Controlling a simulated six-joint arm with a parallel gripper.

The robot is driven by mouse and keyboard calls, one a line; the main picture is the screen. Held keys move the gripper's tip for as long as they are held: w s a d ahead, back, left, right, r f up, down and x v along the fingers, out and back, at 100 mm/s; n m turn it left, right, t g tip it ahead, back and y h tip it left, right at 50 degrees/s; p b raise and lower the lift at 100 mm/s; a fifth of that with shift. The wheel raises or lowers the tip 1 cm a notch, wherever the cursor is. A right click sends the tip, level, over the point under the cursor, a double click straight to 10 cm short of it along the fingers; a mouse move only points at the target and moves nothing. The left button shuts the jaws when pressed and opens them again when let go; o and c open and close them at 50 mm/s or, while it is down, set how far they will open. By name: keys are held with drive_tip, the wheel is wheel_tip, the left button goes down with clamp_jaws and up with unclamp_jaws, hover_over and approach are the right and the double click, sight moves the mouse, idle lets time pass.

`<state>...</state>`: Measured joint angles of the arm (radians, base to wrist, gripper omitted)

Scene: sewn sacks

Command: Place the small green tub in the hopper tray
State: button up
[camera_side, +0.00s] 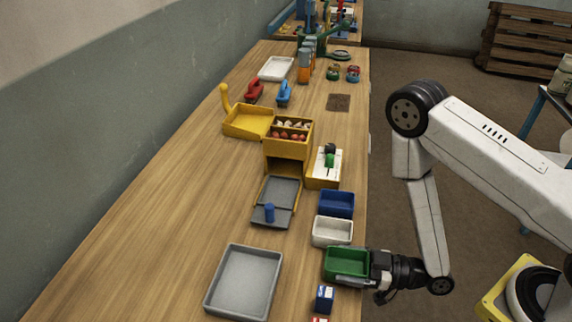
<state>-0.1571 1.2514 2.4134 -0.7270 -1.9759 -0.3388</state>
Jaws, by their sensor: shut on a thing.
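The small green tub (346,262) is an open rectangular bin near the front right edge of the bench, with its inside looking empty. My gripper (371,265) comes in from the right and is shut on the tub's right wall. I cannot tell whether the tub rests on the bench or hangs just above it. The yellow hopper (287,149) stands farther back, with red and pale items in its top. A grey tray (281,190) lies at its foot, with a blue peg-like piece (269,212) at its near end.
A white tub (332,232) and a blue tub (337,203) stand just behind the green tub. A blue box (324,298) is in front. A large grey tray (244,282) lies to the left. The left side of the bench is clear.

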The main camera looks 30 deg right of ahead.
sight(329, 268)
drive_tip(key=shift+a, duration=0.1)
drive_tip(key=shift+w+a, duration=0.35)
drive_tip(key=shift+w+a+f, duration=0.2)
drive_tip(key=shift+w+a, duration=0.3)
drive_tip(key=shift+w+a+f, duration=0.15)
drive_tip(key=shift+w+a, duration=0.3)
drive_tip(key=shift+a, duration=0.05)
drive_tip(key=shift+f, duration=0.15)
drive_tip(key=shift+f, duration=0.15)
drive_tip(key=o, duration=1)
drive_tip(key=shift+o, duration=0.2)
drive_tip(key=shift+d+f, duration=0.1)
